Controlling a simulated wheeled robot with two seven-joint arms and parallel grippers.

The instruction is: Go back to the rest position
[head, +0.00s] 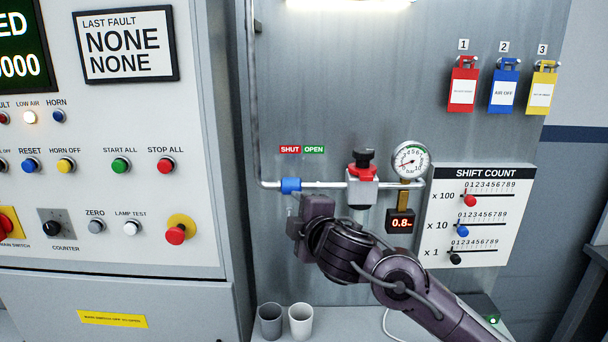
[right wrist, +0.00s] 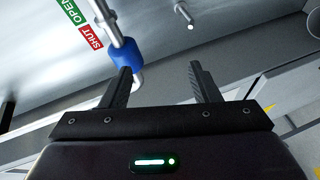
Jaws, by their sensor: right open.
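My right gripper (head: 293,200) is in front of the wall panel, just below the blue sleeve (head: 291,185) on the pipe. In the right wrist view my gripper (right wrist: 160,72) has its two fingers spread with nothing between them. There the blue sleeve (right wrist: 126,53) shows just beyond the tip of the left finger; I cannot tell whether they touch. In the head view the wrist hides most of the fingers. My left gripper is not in view.
A red-and-black regulator (head: 363,165), a gauge (head: 411,160) and a 0.8 display (head: 401,223) sit right of the gripper. The control cabinet (head: 130,200) stands at left. Two cups (head: 271,321) stand below. A shift count board (head: 476,215) is at right.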

